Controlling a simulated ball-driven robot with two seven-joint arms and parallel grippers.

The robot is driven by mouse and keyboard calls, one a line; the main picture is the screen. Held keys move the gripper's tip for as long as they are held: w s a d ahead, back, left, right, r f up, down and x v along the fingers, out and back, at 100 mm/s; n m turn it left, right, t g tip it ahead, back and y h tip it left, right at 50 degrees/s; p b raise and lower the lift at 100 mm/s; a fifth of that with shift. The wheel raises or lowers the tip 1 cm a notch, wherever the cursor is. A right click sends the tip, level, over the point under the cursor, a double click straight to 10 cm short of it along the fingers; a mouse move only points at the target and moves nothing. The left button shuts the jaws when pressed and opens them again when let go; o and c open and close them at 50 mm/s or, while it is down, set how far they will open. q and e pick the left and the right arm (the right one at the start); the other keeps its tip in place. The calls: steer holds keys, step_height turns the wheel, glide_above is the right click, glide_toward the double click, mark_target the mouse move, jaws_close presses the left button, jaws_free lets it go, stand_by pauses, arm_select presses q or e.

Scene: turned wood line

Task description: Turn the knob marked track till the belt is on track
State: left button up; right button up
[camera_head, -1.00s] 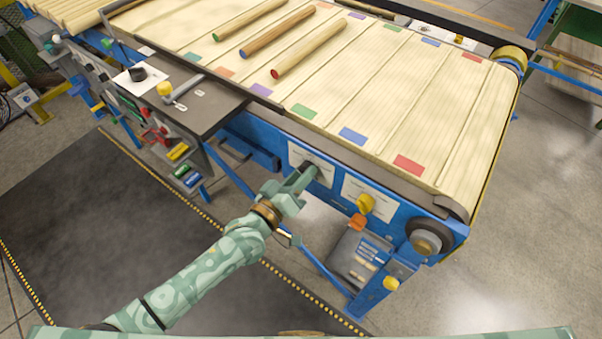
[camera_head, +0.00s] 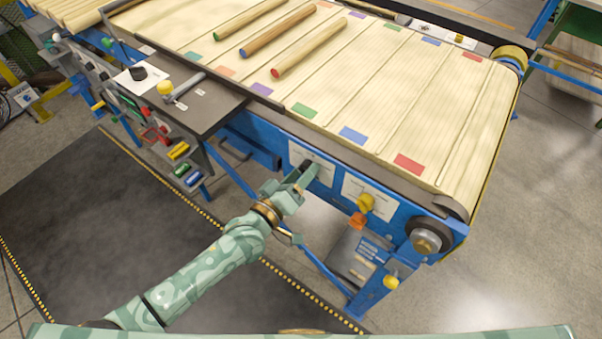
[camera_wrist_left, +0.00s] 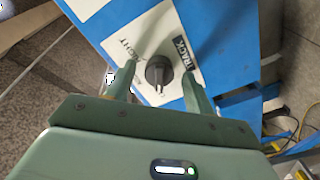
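The knob marked TRACK (camera_wrist_left: 158,70) is dark and round, on a white plate on the blue frame in the left wrist view. Its TRACK label (camera_wrist_left: 187,52) is beside it. My left gripper (camera_wrist_left: 159,88) is open, with one finger on each side of the knob and gaps between; I cannot tell whether its tips reach past the knob's face. In the head view my left gripper (camera_head: 304,177) is at the plate and partly hides the knob. The pale slatted belt (camera_head: 440,112) runs across the top of the machine. My right gripper is not in view.
A yellow knob (camera_head: 365,203) and an orange one (camera_head: 357,221) sit right of my gripper. A dark roller end (camera_head: 426,241) is at the frame's corner. Several turned rods (camera_head: 310,47) lie on the belt. A dark mat (camera_head: 110,230) covers the floor in front.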

arm_select(q)
steer(key=p+v, duration=0.1)
steer(key=v, duration=1.5)
steer(key=shift+s+p, duration=0.2)
steer(key=shift+p, duration=0.2)
